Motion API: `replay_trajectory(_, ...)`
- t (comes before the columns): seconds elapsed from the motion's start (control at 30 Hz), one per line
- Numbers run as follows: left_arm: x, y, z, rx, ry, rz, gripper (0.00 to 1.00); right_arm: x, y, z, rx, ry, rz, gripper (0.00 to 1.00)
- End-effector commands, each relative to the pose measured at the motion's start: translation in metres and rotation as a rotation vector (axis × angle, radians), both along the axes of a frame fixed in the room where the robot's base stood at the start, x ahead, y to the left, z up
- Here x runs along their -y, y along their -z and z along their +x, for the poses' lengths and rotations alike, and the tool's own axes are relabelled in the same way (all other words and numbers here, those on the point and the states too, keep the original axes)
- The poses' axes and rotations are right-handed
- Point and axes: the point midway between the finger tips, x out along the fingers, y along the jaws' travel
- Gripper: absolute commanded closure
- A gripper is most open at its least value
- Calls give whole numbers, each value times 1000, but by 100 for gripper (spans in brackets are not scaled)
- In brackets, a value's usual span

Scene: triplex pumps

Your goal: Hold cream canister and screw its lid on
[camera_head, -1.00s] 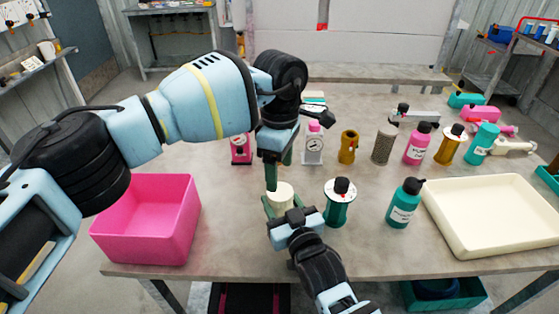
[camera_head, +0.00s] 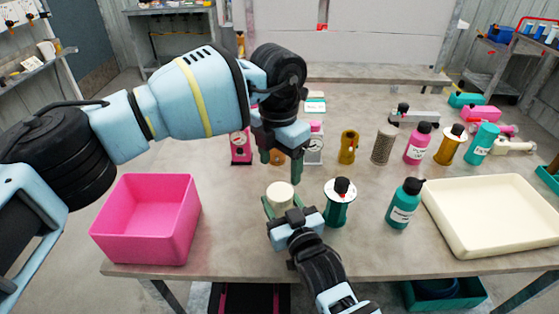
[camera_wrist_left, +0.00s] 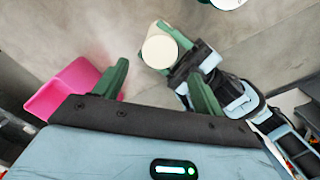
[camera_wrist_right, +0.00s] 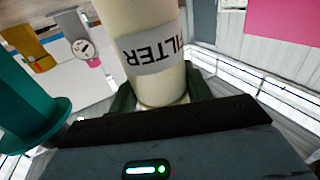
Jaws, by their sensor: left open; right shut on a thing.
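The cream canister (camera_head: 280,194) stands upright at the front middle of the table. My right gripper (camera_head: 284,210) is shut around its lower part; the right wrist view shows its body and "FILTER" label (camera_wrist_right: 152,55). From above, its round cream top (camera_wrist_left: 160,52) shows in the left wrist view. I cannot make out a seam between lid and body. My left gripper (camera_head: 282,165) is open above the canister, its fingers pointing down, apart from it and empty. In the left wrist view the canister top lies between and beyond the two fingers (camera_wrist_left: 158,74).
A pink bin (camera_head: 145,225) stands left and a cream tray (camera_head: 490,215) right. A green spool-like object (camera_head: 338,205) with a dark knob is close right of the canister. A teal bottle (camera_head: 404,205) and several other containers stand behind and to the right.

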Motion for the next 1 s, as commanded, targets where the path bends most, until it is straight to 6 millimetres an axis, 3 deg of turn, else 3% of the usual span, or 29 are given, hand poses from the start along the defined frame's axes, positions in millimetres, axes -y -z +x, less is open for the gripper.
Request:
replay_trajectory(0.43,0,8,0,-2,-1,1,30,0,1,0,-1,0,-2,100)
replay_trajectory(0.8,1,58,0,-3,0,1,30,0,1,0,-1,0,-2,100)
replay_trajectory(1.0,1,76,0,-1,0,0,30,0,1,0,-1,0,-2,100)
